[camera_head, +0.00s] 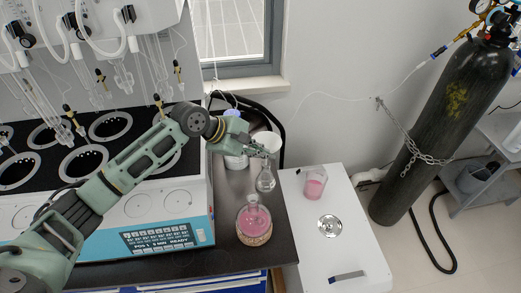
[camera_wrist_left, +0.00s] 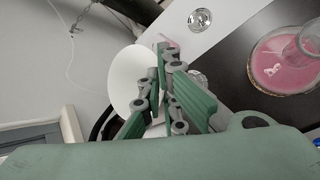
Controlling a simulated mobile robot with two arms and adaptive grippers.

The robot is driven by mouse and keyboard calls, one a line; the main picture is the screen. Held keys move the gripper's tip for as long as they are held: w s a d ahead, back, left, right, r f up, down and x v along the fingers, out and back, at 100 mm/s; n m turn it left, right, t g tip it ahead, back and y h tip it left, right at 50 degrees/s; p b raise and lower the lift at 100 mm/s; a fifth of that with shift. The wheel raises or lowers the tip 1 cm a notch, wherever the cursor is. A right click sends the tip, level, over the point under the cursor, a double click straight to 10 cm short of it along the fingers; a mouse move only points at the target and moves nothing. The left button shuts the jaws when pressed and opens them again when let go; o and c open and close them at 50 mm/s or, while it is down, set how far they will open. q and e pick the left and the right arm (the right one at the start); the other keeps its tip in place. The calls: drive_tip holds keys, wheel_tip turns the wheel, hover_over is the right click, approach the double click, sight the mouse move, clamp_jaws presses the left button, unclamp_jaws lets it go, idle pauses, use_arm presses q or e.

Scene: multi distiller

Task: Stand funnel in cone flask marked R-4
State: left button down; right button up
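My left gripper (camera_head: 268,151) is above the dark bench, just over a small clear glass flask (camera_head: 265,181). Its fingers (camera_wrist_left: 163,45) also show in the left wrist view, close together at their tips. A white round piece, perhaps the funnel (camera_head: 267,141), is right behind the gripper; a white disc (camera_wrist_left: 126,80) shows left of the fingers in the wrist view, partly covered by them. I cannot tell if the fingers hold it. No R-4 marking is readable. A glass flask with pink liquid (camera_head: 254,224) stands on a cork ring, also in the wrist view (camera_wrist_left: 282,70). My right gripper is out of view.
A beaker with pink liquid (camera_head: 315,187) and a steel dish (camera_head: 330,226) stand on the white surface at right. The distiller (camera_head: 160,243) fills the left. A white bottle (camera_head: 236,161) stands behind the arm. A chained black gas cylinder (camera_head: 440,115) is at right.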

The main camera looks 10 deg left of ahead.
use_arm(q)
drive_tip(key=shift+f+b, duration=0.45)
drive_tip(key=shift+f, duration=1.8)
drive_tip(key=c, duration=2.5)
unclamp_jaws()
drive_tip(key=o, duration=0.6)
drive_tip(key=shift+o, duration=0.2)
drive_tip(key=v, duration=0.7)
drive_tip(key=shift+a+r, duration=0.15)
drive_tip(key=shift+r, duration=0.05)
drive_tip(key=shift+s, duration=0.1)
drive_tip(key=shift+s+f, duration=0.1)
